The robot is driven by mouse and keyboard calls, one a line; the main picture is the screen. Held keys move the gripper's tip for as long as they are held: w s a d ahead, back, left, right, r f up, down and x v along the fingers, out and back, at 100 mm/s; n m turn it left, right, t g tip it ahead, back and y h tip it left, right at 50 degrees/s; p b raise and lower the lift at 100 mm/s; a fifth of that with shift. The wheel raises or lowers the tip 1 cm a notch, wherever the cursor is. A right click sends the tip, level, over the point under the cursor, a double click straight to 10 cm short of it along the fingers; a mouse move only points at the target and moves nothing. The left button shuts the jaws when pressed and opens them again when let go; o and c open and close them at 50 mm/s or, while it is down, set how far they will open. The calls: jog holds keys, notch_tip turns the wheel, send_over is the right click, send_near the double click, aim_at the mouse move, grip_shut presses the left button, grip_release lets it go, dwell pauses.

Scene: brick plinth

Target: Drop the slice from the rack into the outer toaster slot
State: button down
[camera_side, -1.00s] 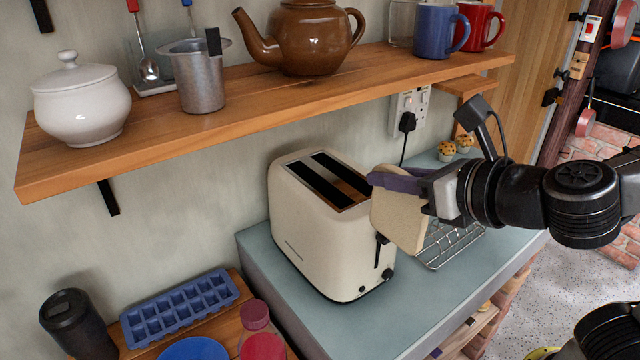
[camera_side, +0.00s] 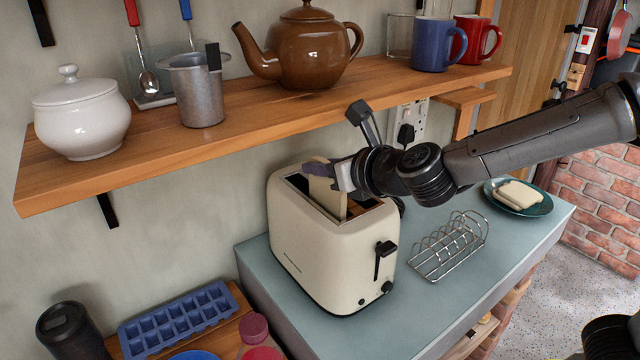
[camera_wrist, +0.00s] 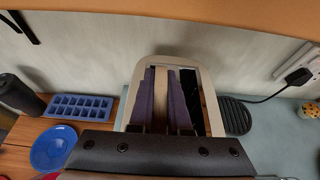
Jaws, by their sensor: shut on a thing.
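My gripper (camera_side: 324,171) is over the toaster, its purple fingers shut on the pale bread slice (camera_side: 329,198). The slice is upright, lined up with the left slot of the cream toaster (camera_side: 325,258). Its lower edge meets the slot area; how deep it sits is hard to tell. In the wrist view the slice (camera_wrist: 160,94) shows edge-on between the fingers, and the toaster's right slot (camera_wrist: 208,108) is dark and open beside it. The wire rack (camera_side: 450,246) stands empty on the counter, right of the toaster.
A wooden shelf (camera_side: 262,113) with a teapot (camera_side: 310,52), mugs and pots runs above the toaster, close to my gripper. A plate (camera_side: 541,206) with bread slices is at the counter's far right. A plug and socket (camera_side: 407,130) are on the wall behind.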

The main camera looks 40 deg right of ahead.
aim_at(311, 184)
jog(key=shift+f, duration=1.75)
jog(key=shift+f, duration=0.1)
jog(key=c, duration=0.9)
grip_release()
